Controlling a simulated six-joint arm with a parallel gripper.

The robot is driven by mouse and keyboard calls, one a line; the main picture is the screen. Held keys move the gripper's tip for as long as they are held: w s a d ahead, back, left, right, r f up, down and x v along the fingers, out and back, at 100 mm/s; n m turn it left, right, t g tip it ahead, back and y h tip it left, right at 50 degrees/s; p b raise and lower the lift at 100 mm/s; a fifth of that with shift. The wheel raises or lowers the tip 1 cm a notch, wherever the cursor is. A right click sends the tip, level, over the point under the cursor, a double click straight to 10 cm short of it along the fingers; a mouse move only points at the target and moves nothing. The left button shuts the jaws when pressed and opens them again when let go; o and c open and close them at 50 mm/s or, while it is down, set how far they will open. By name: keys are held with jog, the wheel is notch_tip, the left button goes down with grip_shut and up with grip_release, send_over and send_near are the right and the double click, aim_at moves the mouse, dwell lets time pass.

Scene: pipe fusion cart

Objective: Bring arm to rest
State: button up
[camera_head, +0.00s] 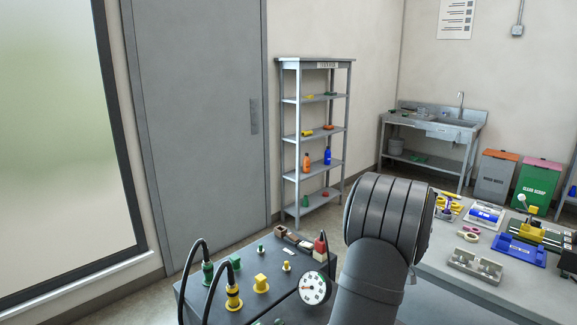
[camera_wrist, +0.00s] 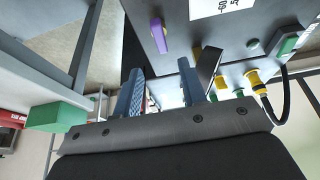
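My gripper (camera_wrist: 160,82) shows in the wrist view, its two blue ribbed fingers well apart. I see nothing held between them; only background shows in the gap. In the wrist view the dark control panel (camera_wrist: 232,60) lies beyond the fingertips, with a purple piece (camera_wrist: 158,36) and yellow fittings (camera_wrist: 256,80) on it. In the head view my grey arm stands in front at lower centre, and my gripper is hidden.
In the head view, the control panel (camera_head: 240,300) with cables and a gauge (camera_head: 314,288) is left of my arm. A workbench (camera_head: 440,262) with tools and clamps is right. A shelf (camera_head: 315,168), sink (camera_head: 455,125) and bins (camera_head: 495,178) stand behind. Floor before the door is clear.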

jog(key=x, duration=1)
jog(key=shift+a+f, duration=0.15)
jog(key=shift+f, duration=0.05)
jog(key=shift+r+m+t, duration=0.2)
jog(key=shift+m+t, duration=0.1)
jog(key=shift+m, duration=0.6)
jog(key=m+h, duration=0.1)
jog(key=m, duration=0.1)
jog(key=m+h, duration=0.1)
jog(key=m, duration=0.2)
jog(key=shift+s+a+t, duration=0.1)
jog(key=shift+t, duration=0.3)
jog(key=shift+m+h, duration=0.3)
jog(key=shift+m, duration=0.1)
